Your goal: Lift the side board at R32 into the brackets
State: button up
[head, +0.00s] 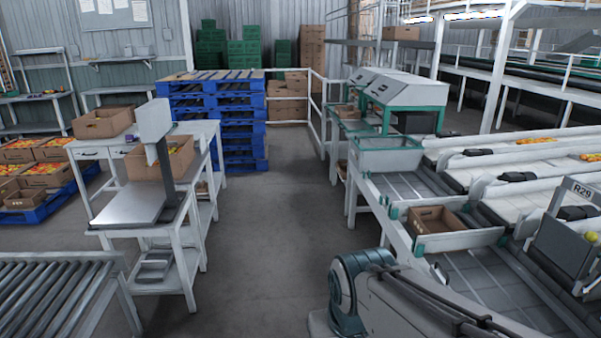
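The sorting lanes (478,262) on the right have grey belts and low white side walls. A link of my arm, grey with a teal joint, crosses the bottom right. My gripper is outside the picture.
A scale table (130,203) and roller conveyor (50,290) stand on the left. Blue pallets (215,120) are stacked behind. A cardboard box (436,219) sits on a right lane. The grey floor aisle (265,230) between is clear.

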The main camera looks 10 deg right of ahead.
aim_at(434, 243)
jog(key=i, duration=1.55)
jog(key=z, duration=0.5)
jog(key=i, duration=1.3)
jog(key=z, duration=1.7)
jog(key=i, duration=0.75)
jog(key=z, duration=0.85)
jog(key=i, duration=0.25)
jog(key=z, duration=0.2)
